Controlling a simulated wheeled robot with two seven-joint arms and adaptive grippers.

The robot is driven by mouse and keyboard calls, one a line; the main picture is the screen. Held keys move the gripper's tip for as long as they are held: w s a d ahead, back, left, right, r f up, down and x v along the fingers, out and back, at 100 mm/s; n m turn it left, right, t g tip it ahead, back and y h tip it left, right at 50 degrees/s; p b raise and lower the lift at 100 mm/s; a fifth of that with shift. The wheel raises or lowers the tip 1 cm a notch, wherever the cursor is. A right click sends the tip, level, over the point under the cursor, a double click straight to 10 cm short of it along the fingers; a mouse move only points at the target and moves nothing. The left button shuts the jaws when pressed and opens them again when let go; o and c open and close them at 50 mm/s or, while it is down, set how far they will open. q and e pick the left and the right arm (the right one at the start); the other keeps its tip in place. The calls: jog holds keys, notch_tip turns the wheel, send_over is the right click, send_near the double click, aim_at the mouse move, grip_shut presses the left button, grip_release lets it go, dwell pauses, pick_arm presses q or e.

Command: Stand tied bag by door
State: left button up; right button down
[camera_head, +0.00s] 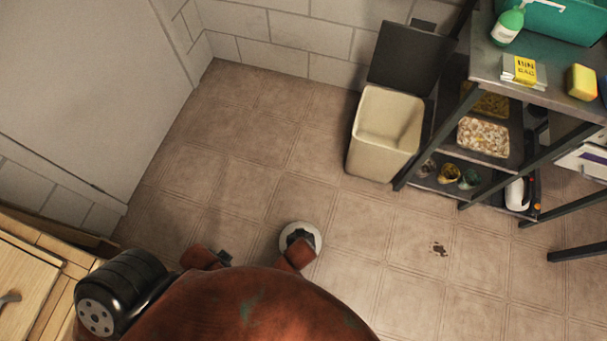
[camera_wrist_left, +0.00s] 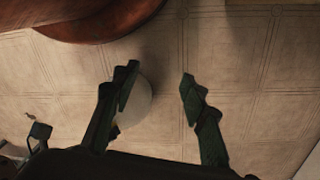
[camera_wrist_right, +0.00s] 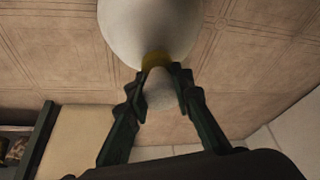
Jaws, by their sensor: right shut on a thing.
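The white tied bag (camera_head: 314,237) shows in the head view, low in the middle and partly covered by my right gripper. In the right wrist view the rounded bag (camera_wrist_right: 150,25) has a yellow tie (camera_wrist_right: 156,59). My right gripper (camera_wrist_right: 158,82) is shut on its pale neck, just beyond the tie. In the left wrist view the bag (camera_wrist_left: 139,105) is partly behind one finger of my left gripper (camera_wrist_left: 159,80), which is open with nothing between its fingers. I cannot tell whether the bag touches the floor. A plain grey door (camera_head: 90,80) stands at the left.
A beige bin (camera_head: 382,150) with its dark lid (camera_head: 410,55) raised stands by the back wall. A loaded metal rack (camera_head: 490,65) stands right. A wooden cabinet (camera_head: 30,270) is at lower left. The floor before the door is clear; a dark stain (camera_head: 438,249) lies right.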

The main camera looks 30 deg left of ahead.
jog(key=c, duration=1.7)
grip_release()
jog(key=shift+f, duration=0.1)
pick_arm(q)
jog(key=shift+f, duration=0.1)
pick_arm(e)
jog(key=shift+r, duration=0.35)
jog(key=p+v, duration=0.2)
jog(key=v, duration=0.1)
pick_arm(q)
jog(key=s+a+f+p, duration=0.2)
jog(key=f, duration=0.6)
jog(key=s+a+f+y+p, duration=0.1)
jog(key=s+a+f+p, duration=0.1)
jog(key=f, duration=0.5)
jog(key=shift+s+a+f+g+p, duration=0.25)
jog(key=shift+s+f+g+p, duration=0.15)
jog(key=shift+s, duration=0.25)
pick_arm(e)
jog(key=shift+v, duration=4.3)
